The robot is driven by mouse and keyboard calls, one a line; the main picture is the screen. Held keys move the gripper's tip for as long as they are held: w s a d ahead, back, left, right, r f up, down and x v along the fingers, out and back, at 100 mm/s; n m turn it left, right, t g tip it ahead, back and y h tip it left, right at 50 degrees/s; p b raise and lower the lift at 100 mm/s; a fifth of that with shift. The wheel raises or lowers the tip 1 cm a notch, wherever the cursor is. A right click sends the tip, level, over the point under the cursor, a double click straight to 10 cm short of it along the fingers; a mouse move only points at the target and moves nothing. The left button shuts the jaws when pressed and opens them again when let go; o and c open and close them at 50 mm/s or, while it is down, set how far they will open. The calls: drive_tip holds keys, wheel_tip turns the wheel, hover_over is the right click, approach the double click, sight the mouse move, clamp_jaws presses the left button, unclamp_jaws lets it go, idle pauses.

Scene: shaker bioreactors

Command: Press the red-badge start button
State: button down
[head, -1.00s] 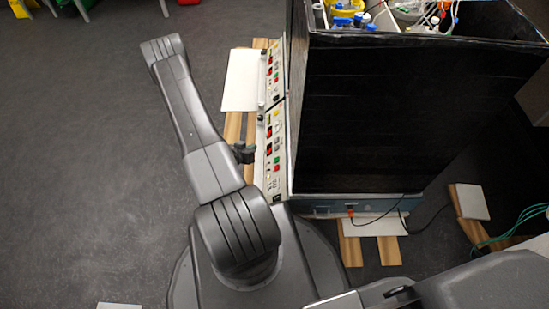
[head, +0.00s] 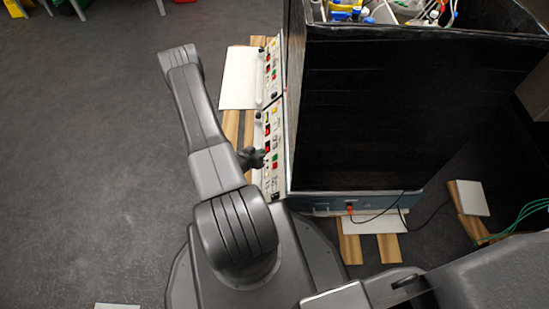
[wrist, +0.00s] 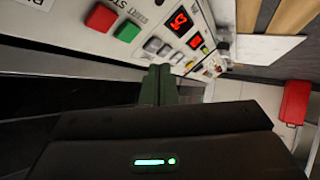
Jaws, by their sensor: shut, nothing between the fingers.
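Two white control panels stand on the side of the black-walled machine: a near panel (head: 281,178) and a far panel (head: 279,62) in the head view. In the wrist view a panel carries a red square button (wrist: 101,18), a green square button (wrist: 127,31), grey buttons (wrist: 158,47) and lit red displays (wrist: 180,22). I cannot make out a red badge or tell which button it marks. My gripper (head: 262,158) is shut and empty, close in front of the near panel. In the wrist view its fingertips (wrist: 160,72) point at the panel just below the grey buttons; contact cannot be told.
The black-walled box (head: 380,110) holds bottles and tubing at its top. Wooden boards (head: 231,128) and a white slab (head: 240,80) lie beside the panels. Cables (head: 375,216) run at the machine's base.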

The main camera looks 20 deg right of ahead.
sight(275, 157)
drive_tip(key=shift+s+d+f+b, duration=0.25)
drive_tip(key=shift+d+f+b, duration=0.35)
drive_tip(key=shift+d+f, duration=0.3)
drive_tip(key=shift+s+d+f, duration=0.1)
drive_tip(key=shift+d+f, duration=0.25)
drive_tip(key=shift+b, duration=0.3)
idle(0.9)
drive_tip(key=shift+s+d+f+b, duration=0.1)
drive_tip(key=shift+d+f+b, duration=0.2)
drive_tip(key=shift+d+b, duration=0.1)
